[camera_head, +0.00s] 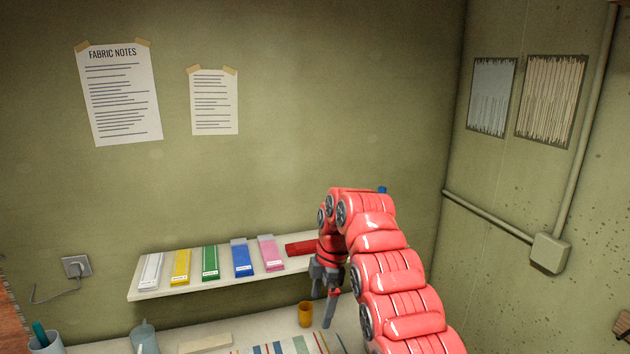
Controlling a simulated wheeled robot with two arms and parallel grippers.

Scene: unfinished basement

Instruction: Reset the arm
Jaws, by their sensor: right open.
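My right arm (395,285) is red and segmented. It comes up from the bottom right and bends over at the top, beside the right part of the wall shelf. My right gripper (322,302) is grey, points down and is open. Its fingers hang in front of the shelf's front edge, above the table, near a small yellow cup. Nothing shows between the fingers. My left gripper is not in the picture.
A wall shelf (160,292) holds several coloured boxes in a row, with a red one (300,248) nearest my arm. Below, the table carries a yellow cup (305,314), striped fabric (290,346), a grey jug (144,338) and a pen cup (48,345).

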